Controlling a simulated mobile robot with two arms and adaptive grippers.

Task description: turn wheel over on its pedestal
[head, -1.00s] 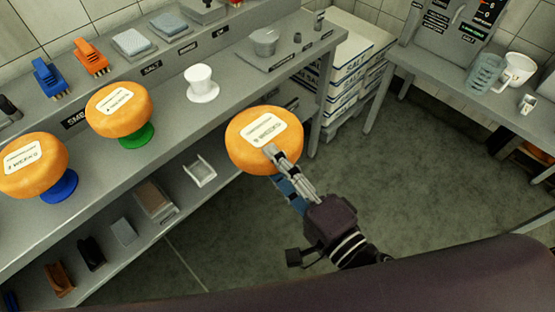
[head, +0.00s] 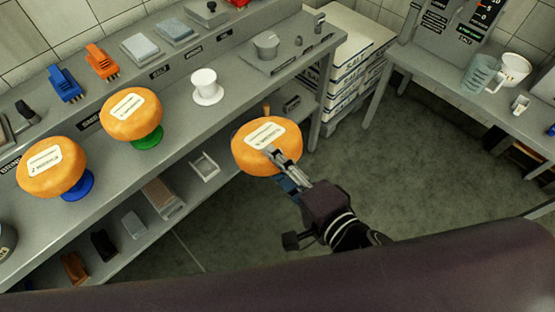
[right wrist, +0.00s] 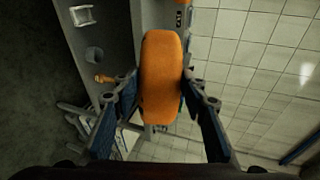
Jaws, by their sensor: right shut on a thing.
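An orange cheese wheel (head: 267,146) with a white label facing up is held in the air in front of the bench. My right gripper (head: 281,160) is shut on it from the near right side. In the right wrist view the wheel (right wrist: 161,78) shows edge-on between the two fingers. A white pedestal (head: 207,87) stands empty on the bench, up and left of the held wheel. Two other labelled wheels rest on pedestals: one wheel (head: 131,114) on a green pedestal (head: 148,138), one (head: 50,168) on a blue pedestal (head: 79,187). My left gripper is out of view.
The bench (head: 180,120) carries blue and orange brushes (head: 65,84) and trays at the back. A lower shelf holds a small white tray (head: 205,167). Salt boxes (head: 345,60) are stacked past the bench end. Open floor lies to the right.

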